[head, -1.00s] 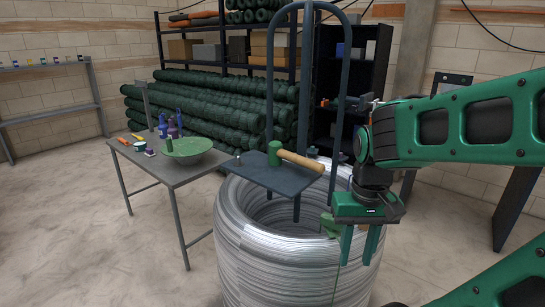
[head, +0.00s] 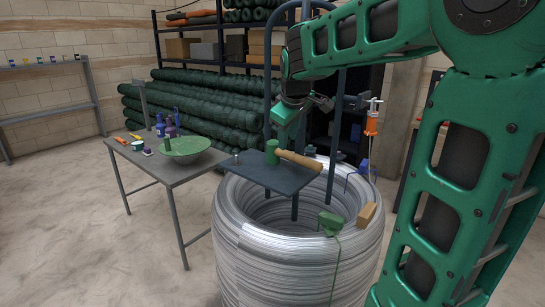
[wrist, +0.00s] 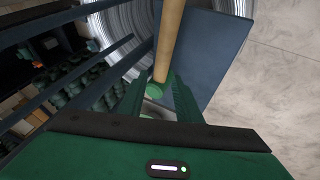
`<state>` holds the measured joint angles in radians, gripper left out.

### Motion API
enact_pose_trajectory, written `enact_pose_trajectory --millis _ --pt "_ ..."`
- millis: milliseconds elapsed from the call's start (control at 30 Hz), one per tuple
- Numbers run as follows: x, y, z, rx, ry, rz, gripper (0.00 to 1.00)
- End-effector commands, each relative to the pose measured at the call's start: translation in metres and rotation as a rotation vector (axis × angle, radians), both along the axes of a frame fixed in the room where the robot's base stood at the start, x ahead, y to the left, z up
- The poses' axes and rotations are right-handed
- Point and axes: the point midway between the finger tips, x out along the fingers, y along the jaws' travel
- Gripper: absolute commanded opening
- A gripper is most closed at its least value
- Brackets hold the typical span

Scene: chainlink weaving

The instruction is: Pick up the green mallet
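The green mallet lies on a dark flat plate (head: 262,173) above the wire coil. Its green head (head: 272,152) is at the left and its wooden handle (head: 302,161) points right. My gripper (head: 284,137) is just above and behind the mallet, fingers pointing down. In the wrist view, my open gripper (wrist: 158,92) has one finger on each side of the mallet's line. The handle (wrist: 168,42) runs away between the fingertips, and part of the head (wrist: 154,90) shows between them. I cannot tell whether the fingers touch the mallet.
The wire coil (head: 240,240) stands under the plate. A dark upright frame (head: 338,110) rises behind it. A green tool (head: 330,221), a wooden block (head: 367,215) and an orange-handled tool (head: 372,124) are on the coil's right.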

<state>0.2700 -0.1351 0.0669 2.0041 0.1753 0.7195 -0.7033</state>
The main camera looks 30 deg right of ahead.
Motion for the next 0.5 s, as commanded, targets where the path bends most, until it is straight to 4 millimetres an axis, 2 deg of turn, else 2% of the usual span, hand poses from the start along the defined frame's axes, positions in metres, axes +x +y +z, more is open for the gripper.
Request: enact_pose_trajectory --millis 133,367,500 --pt "0.009 -0.006 -0.02 0.002 0.004 -0.003 0.31" --pt "0.015 -0.01 -0.034 0.002 0.003 -0.005 0.31" --pt "0.022 -0.013 -0.049 0.004 0.005 -0.006 0.31"
